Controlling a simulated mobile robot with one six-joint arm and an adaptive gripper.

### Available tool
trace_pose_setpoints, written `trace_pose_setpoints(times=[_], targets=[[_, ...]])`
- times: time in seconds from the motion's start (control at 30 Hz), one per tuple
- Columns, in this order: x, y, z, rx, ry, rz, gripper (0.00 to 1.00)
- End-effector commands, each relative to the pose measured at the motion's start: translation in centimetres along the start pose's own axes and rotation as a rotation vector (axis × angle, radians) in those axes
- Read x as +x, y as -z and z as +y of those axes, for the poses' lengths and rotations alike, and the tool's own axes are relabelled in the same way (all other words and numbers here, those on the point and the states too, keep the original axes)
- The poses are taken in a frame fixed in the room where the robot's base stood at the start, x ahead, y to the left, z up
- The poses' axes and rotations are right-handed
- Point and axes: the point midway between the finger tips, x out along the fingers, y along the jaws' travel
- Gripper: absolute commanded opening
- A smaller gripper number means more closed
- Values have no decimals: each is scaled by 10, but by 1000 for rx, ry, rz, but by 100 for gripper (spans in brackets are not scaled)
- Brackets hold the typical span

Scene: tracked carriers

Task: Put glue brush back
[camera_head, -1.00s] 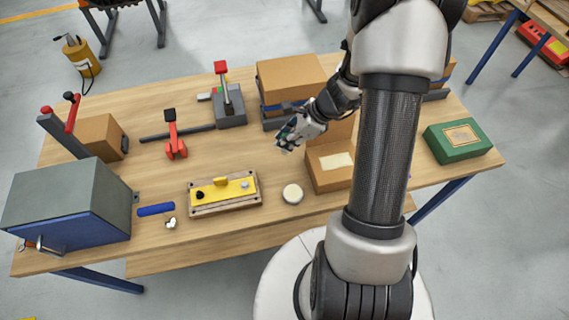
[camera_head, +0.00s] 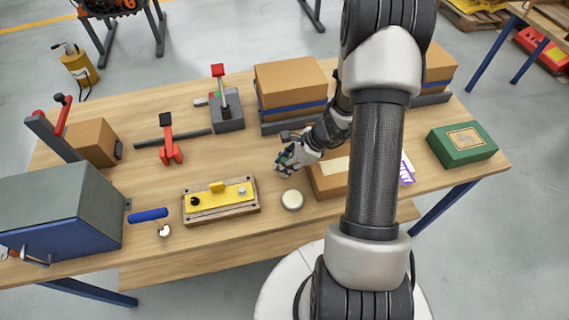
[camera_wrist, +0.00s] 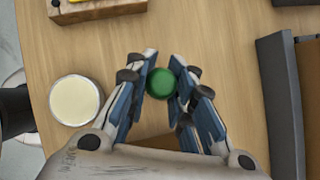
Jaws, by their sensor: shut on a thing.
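My gripper (camera_head: 283,166) is shut on a green round-ended thing, likely the glue brush's handle (camera_wrist: 161,83), seen end-on between the fingers in the wrist view. The brush's lower end is hidden below the handle, so I cannot tell whether it touches the table. A round pot with a cream top (camera_head: 292,200), likely the glue pot, stands on the table just in front of my gripper. In the wrist view the pot (camera_wrist: 75,101) is left of the fingers, with a gap of bare wood between.
An open cardboard box (camera_head: 327,181) stands right of the pot, partly behind my arm. A yellow-topped fixture (camera_head: 221,197) lies to the left. Boxes on a dark stand (camera_head: 290,85) are behind my gripper. Bare tabletop (camera_head: 235,158) lies left of my gripper.

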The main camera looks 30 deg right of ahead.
Motion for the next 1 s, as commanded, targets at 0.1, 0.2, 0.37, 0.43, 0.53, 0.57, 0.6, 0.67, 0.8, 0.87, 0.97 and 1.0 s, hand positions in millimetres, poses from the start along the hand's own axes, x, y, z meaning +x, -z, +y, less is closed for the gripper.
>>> trace_pose_setpoints(times=[0.1, 0.2, 0.37, 0.43, 0.53, 0.57, 0.6, 0.67, 0.8, 0.87, 0.97, 1.0], targets=[[4, 2, 0, 0, 0, 0, 0], [3, 2, 0, 0, 0, 0, 26], [3, 2, 0, 0, 0, 0, 36], [2, 2, 0, 0, 0, 0, 41], [2, 2, 0, 0, 0, 0, 43], [2, 2, 0, 0, 0, 0, 43], [2, 2, 0, 0, 0, 0, 43], [2, 2, 0, 0, 0, 0, 43], [1, 0, 0, 0, 0, 0, 43], [-2, -2, 0, 0, 0, 0, 43], [-19, -2, -1, 0, 4, 0, 43], [-27, -2, -2, 0, 5, 0, 43]])
